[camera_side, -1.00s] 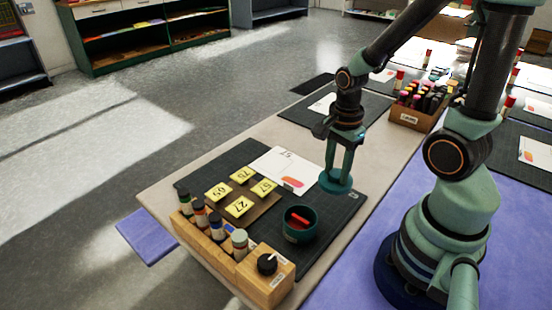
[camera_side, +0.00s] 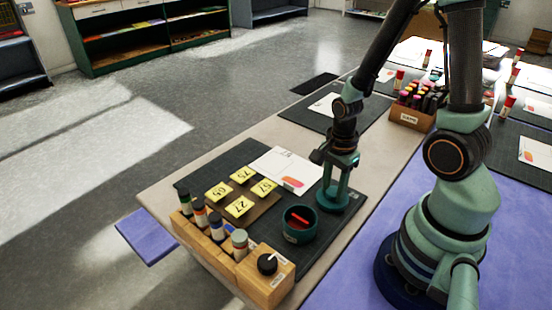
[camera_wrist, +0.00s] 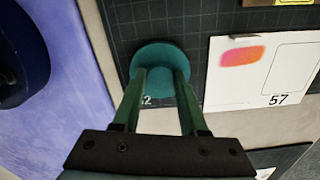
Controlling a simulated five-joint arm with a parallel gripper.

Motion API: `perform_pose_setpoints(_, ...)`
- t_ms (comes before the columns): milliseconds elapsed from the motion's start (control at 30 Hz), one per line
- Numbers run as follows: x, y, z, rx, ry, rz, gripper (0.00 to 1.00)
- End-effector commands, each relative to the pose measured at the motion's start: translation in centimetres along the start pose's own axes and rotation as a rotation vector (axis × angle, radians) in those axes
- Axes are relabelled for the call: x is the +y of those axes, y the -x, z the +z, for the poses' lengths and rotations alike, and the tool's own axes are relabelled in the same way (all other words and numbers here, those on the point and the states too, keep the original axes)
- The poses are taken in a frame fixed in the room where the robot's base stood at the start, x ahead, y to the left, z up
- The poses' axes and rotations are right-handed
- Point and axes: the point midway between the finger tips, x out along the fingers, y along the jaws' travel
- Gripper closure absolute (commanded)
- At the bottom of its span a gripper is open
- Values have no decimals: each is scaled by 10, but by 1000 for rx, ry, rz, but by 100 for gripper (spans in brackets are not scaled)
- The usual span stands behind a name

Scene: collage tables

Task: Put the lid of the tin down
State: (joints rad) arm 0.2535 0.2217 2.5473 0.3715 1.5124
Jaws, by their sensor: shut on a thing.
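The tin (camera_side: 300,232) is a dark teal open cup on the dark mat, with something red inside. The lid (camera_side: 331,204) is a teal disc at the foot of my gripper (camera_side: 335,192), just up and right of the tin and apart from it. In the wrist view the lid (camera_wrist: 160,58) lies flat between and beyond the fingertips of my gripper (camera_wrist: 161,80). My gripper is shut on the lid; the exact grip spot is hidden. The lid is at or very close to the mat (camera_wrist: 215,20); I cannot tell if it touches.
A white sheet marked 57 (camera_wrist: 285,75) lies beside the lid. Several yellow number cards (camera_side: 239,206) lie left of the tin. A wooden block with paint bottles (camera_side: 265,283) borders the front.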

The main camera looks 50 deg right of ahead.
Motion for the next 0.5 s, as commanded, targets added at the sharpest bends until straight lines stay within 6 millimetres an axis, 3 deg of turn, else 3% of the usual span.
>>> perform_pose_setpoints(100, 0, -3, 0, 0, 0, 1, 100)
perform_pose_setpoints(133, 0, -3, 0, 0, 0, 1, 54)
perform_pose_setpoints(200, 0, -2, 0, 0, 0, 0, 28)
perform_pose_setpoints(500, 0, -2, 0, 0, 0, 0, 28)
